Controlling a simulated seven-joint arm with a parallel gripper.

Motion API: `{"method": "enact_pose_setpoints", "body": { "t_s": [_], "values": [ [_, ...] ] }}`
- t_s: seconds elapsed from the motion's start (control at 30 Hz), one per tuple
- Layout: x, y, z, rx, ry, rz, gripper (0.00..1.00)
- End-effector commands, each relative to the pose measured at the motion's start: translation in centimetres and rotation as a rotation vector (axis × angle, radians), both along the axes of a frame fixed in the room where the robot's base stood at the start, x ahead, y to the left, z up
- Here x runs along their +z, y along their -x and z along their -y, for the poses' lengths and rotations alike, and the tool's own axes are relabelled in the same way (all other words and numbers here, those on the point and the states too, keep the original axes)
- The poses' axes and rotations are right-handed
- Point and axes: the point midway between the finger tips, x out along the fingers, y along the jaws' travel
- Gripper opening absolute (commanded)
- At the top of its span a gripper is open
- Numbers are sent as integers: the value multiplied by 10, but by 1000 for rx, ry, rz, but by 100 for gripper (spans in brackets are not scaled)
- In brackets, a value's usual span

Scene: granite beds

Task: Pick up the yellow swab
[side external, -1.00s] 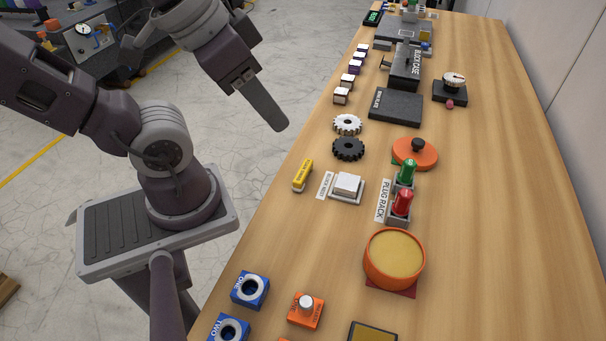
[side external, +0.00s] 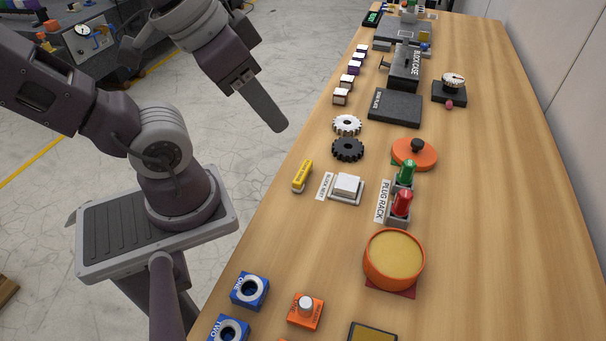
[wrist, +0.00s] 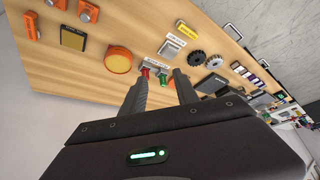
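The yellow swab (side external: 302,176) is a small yellow bar lying near the table's left edge, beside the white block on its labelled base. It also shows in the wrist view (wrist: 187,29) near the top, beyond my fingers. My gripper (side external: 277,124) hangs left of the table edge, above and apart from the swab. In the wrist view my gripper (wrist: 162,73) has its two fingers spread with nothing held between them. In the side view one finger hides the other.
Black gear (side external: 348,149) and white gear (side external: 347,124) lie behind the swab. A white block (side external: 347,185) stands to its right, then the plug rack with a green plug (side external: 407,172) and red plug (side external: 401,202). An orange pot (side external: 394,260) is nearer. Table right side is clear.

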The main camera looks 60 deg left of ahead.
Motion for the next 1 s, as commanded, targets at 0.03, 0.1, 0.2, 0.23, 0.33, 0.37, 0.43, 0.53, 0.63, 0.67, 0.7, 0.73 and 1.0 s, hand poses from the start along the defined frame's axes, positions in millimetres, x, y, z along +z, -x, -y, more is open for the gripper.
{"method": "enact_pose_setpoints", "body": {
  "t_s": [0.03,0.1,0.2,0.23,0.33,0.37,0.43,0.53,0.63,0.67,0.7,0.73,1.0],
  "values": [
    [0,0,0,0,0,0,36],
    [0,0,0,0,0,0,36],
    [0,0,0,0,0,0,38],
    [0,0,0,0,0,0,44],
    [0,0,0,0,0,0,45],
    [0,0,0,0,0,0,45],
    [0,0,0,0,0,0,45],
    [-1,-1,-1,6,-3,-4,45],
    [-10,-17,-12,91,-31,-57,45],
    [-17,-25,-19,138,-45,-88,45],
    [-28,-37,-31,209,-63,-135,45],
    [-37,-47,-40,266,-71,-171,45],
    [-149,-99,-102,637,66,-417,45]
  ]
}}
